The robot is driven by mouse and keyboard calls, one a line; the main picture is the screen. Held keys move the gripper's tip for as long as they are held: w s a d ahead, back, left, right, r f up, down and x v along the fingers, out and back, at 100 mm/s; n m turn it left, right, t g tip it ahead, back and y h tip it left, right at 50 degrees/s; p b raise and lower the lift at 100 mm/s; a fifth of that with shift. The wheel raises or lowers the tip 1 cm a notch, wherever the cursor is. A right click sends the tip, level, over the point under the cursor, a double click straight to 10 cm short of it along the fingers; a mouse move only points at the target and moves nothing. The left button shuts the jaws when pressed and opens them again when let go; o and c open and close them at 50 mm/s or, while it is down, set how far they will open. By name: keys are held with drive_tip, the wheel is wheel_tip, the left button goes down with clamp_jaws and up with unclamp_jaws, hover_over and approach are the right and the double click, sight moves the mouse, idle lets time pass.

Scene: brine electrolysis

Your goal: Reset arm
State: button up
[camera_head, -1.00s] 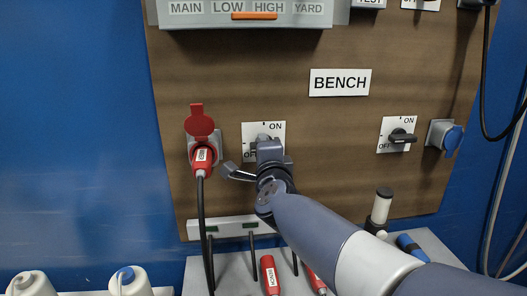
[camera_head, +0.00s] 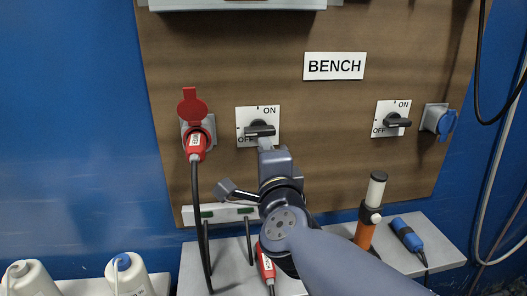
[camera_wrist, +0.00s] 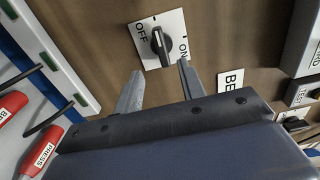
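My gripper (camera_wrist: 158,88) is open and empty in the wrist view, its two fingers spread in front of the board. In the head view my gripper (camera_head: 268,146) is just below the left rotary switch (camera_head: 259,129). That switch has a black handle on a white OFF/ON plate; it also shows in the wrist view (camera_wrist: 160,42), beyond the fingertips and apart from them. In the head view its handle lies about level. A red plug (camera_head: 196,146) sits in the red-lidded socket to the left of the switch.
A second switch (camera_head: 392,122) and a blue-capped socket (camera_head: 440,121) are on the right of the board. Below, a grey shelf (camera_head: 440,247) holds red plugs (camera_head: 266,266), a blue connector (camera_head: 407,236) and an orange-and-white cylinder (camera_head: 371,212). White bottles (camera_head: 128,277) stand at lower left.

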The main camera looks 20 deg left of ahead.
sight(258, 134)
idle(0.4)
drive_tip(key=x, duration=1)
drive_tip(key=shift+w+a+p, duration=0.1)
drive_tip(key=shift+w+p, duration=0.2)
drive_tip(key=shift+w, duration=0.05)
drive_tip(key=shift+s, duration=0.15)
